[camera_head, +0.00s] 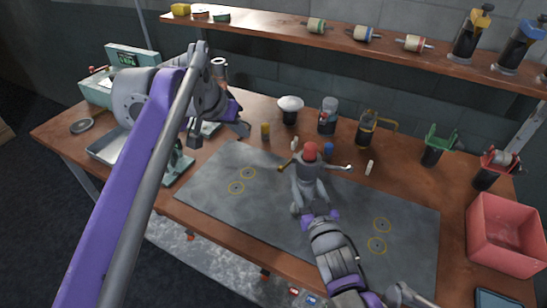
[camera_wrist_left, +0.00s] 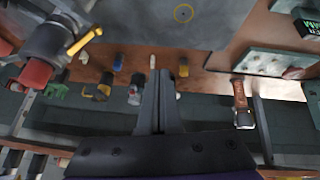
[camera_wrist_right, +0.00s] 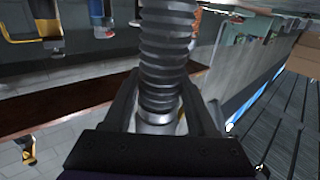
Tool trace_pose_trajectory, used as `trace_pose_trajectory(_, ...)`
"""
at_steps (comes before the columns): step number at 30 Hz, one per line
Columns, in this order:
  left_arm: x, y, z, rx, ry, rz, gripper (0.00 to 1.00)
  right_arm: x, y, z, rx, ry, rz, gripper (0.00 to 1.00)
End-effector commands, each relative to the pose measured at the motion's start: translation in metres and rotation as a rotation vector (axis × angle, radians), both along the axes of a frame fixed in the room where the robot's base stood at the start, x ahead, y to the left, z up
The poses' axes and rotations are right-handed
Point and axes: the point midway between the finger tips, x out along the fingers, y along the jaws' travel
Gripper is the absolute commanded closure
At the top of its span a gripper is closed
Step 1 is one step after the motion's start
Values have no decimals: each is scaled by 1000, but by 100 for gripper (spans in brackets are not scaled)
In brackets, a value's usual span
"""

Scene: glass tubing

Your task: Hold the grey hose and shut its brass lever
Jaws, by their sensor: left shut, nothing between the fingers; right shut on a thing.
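A grey fitting with a red cap (camera_head: 310,151) stands on the dark mat (camera_head: 215,205). A brass lever (camera_head: 285,168) sticks out on its left; the lever also shows in the left wrist view (camera_wrist_left: 84,41). The ribbed grey hose (camera_wrist_right: 165,55) runs between the fingers of my right gripper (camera_head: 320,216), which is shut on it in front of the fitting. My left gripper (camera_head: 242,129) is shut and empty above the back left of the mat, apart from the lever. Its closed fingers show in the left wrist view (camera_wrist_left: 158,90). I cannot tell how far the lever is turned.
A pink bin (camera_head: 505,240) stands at the right edge. Several bottles and stands, including a green one (camera_head: 437,145), line the back of the table. A shelf (camera_head: 270,25) hangs behind. A metal tray (camera_head: 105,150) is at the left. The mat's left part is clear.

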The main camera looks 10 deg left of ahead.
Motion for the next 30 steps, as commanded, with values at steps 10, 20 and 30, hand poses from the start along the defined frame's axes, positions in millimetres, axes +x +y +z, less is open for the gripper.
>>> trace_pose_trajectory(10, -45, -9, 57, -121, 219, -154, 100, 0, 0, 0, 0, 0, 0, 100)
trace_pose_trajectory(20, -39, -27, 25, -130, 231, -168, 100, 0, 0, 0, 0, 0, 0, 100)
trace_pose_trajectory(30, -27, -60, -34, -129, 231, -169, 100, 0, 0, 0, 0, 0, 0, 100)
